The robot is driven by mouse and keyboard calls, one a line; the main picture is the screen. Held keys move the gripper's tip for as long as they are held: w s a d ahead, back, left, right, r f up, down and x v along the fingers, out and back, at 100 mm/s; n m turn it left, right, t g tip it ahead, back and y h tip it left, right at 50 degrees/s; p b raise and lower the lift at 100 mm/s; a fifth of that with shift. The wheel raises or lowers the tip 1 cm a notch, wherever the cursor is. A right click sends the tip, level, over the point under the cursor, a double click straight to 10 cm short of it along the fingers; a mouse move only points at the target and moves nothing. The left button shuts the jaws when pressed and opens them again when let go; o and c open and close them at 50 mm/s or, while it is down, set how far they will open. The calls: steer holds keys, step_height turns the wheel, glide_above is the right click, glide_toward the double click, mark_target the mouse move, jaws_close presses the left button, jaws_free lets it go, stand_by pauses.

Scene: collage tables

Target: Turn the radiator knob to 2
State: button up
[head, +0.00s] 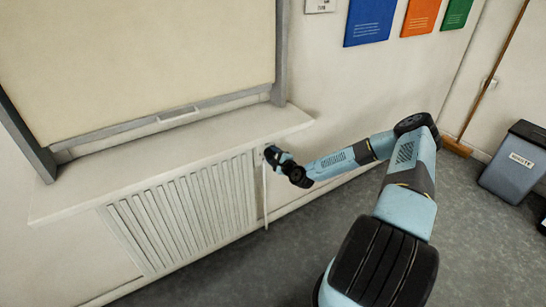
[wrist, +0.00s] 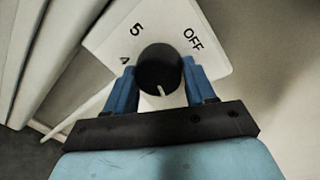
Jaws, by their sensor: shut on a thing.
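The radiator knob (wrist: 157,60) is a round black dial on a white plate (wrist: 112,38) in the wrist view. The plate shows OFF at the upper right, 5 at the upper left and a partly visible 4 at the left. The knob's white pointer line faces down in the picture, toward my gripper's palm. The numbers on that side are hidden by my gripper. My gripper (wrist: 159,74) is shut on the knob, one blue finger on each side. In the head view my gripper (head: 272,156) is at the right end of the radiator (head: 190,207), hiding the knob.
A wide sill (head: 190,152) overhangs the radiator just above my gripper. A thin white pipe (head: 265,200) runs down below it. A grey bin (head: 515,165) and a broom (head: 457,146) stand far right. The grey floor (head: 300,235) before the radiator is clear.

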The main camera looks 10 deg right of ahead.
steer(key=o, duration=0.7)
steer(key=shift+d+f, duration=0.1)
steer(key=shift+f, duration=0.1)
steer(key=shift+o, duration=0.3)
steer(key=shift+r, duration=0.1)
steer(key=v, duration=1.3)
steer(key=shift+s, duration=0.4)
steer(key=shift+o, duration=0.2)
steer(key=shift+d, duration=0.1)
